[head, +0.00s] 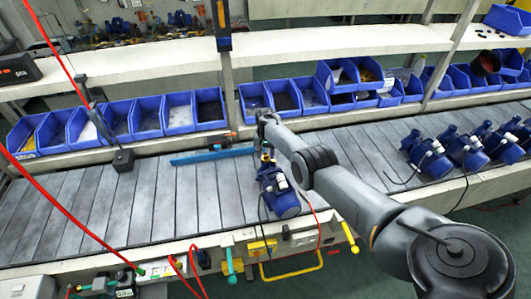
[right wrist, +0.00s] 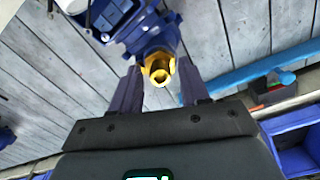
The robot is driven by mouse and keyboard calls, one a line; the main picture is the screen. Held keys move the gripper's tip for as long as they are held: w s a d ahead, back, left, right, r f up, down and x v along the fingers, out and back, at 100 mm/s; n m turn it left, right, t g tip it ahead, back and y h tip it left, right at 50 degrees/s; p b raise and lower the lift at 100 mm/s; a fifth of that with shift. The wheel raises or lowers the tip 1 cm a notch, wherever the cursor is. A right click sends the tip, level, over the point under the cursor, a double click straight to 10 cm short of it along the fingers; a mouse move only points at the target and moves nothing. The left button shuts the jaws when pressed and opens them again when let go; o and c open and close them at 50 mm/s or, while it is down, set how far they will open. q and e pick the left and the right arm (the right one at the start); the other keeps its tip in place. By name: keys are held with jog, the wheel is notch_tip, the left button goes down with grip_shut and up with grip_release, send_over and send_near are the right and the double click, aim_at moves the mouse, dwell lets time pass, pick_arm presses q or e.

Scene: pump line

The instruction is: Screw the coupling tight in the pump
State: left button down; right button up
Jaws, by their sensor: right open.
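A blue pump (head: 280,193) lies on the grey slatted conveyor in the middle of the head view; its body also shows at the top of the right wrist view (right wrist: 135,22). The brass coupling (right wrist: 158,68) sits at the pump's port, its open end facing the wrist camera; it is small in the head view (head: 266,157). My right gripper (right wrist: 159,72) is open, with one finger on each side of the coupling and visible gaps between. I cannot tell how far the coupling is screwed in. My left gripper is not in view.
Several similar pumps (head: 465,149) stand at the right of the conveyor. A blue bar (head: 212,155) lies behind the pump. Blue bins (head: 146,116) line the back. A black box (head: 123,160) hangs at left. The conveyor's left part (head: 110,205) is clear.

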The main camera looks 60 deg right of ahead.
jog(key=shift+n, duration=0.4)
jog(key=shift+n, duration=0.5)
grip_shut()
jog(key=shift+m, duration=1.7)
jog(key=shift+b, duration=0.3)
